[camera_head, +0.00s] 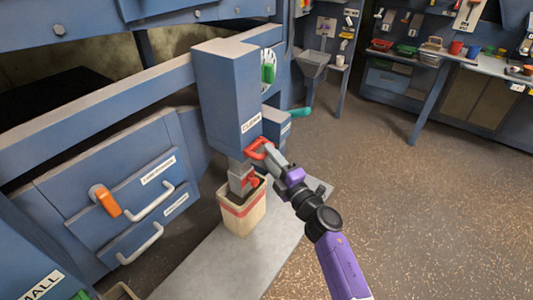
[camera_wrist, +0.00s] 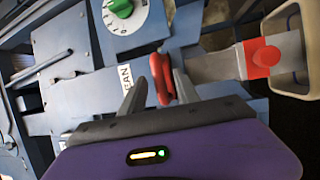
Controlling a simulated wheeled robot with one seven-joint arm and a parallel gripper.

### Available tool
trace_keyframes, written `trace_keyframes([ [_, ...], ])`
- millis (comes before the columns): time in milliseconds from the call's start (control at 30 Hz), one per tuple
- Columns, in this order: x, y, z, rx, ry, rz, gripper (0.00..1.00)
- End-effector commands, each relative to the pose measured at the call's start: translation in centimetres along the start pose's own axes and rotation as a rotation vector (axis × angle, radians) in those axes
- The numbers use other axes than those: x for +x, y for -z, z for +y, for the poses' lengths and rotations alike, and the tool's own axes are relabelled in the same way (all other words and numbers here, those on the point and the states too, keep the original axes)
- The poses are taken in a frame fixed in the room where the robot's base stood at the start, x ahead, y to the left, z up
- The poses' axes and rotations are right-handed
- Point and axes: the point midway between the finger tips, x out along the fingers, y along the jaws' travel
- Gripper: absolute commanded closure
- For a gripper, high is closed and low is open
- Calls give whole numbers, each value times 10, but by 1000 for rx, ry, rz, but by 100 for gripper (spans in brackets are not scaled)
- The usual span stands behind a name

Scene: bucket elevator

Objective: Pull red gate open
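A red loop handle (camera_head: 258,148) sticks out low on the blue housing labelled "CLEAN" (camera_head: 225,95). My gripper (camera_head: 266,152) is at this handle. In the wrist view, the red handle (camera_wrist: 162,78) lies between the two fingers of my gripper (camera_wrist: 157,88). The fingers are apart. The handle is close to the right finger, with a gap to the left one; whether it touches is unclear. A second red piece (camera_head: 252,182) sits on the grey spout (camera_head: 240,178) below; it also shows in the wrist view (camera_wrist: 262,58).
A cream bucket with a red band (camera_head: 240,218) stands under the spout on a grey slab (camera_head: 215,265). A green dial (camera_head: 268,72) and a teal handle (camera_head: 300,112) are nearby. Blue drawers (camera_head: 110,195) are at left. Open floor lies at right.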

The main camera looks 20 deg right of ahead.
Motion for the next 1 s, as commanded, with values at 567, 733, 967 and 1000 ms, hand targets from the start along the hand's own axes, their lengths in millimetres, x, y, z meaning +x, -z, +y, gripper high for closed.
trace_keyframes([
  [567,21,-1,0,1,0,-2,72],
  [733,21,-1,0,1,0,-2,100],
  [967,21,-1,0,1,0,-2,100],
  [1000,21,-1,0,1,0,-2,100],
])
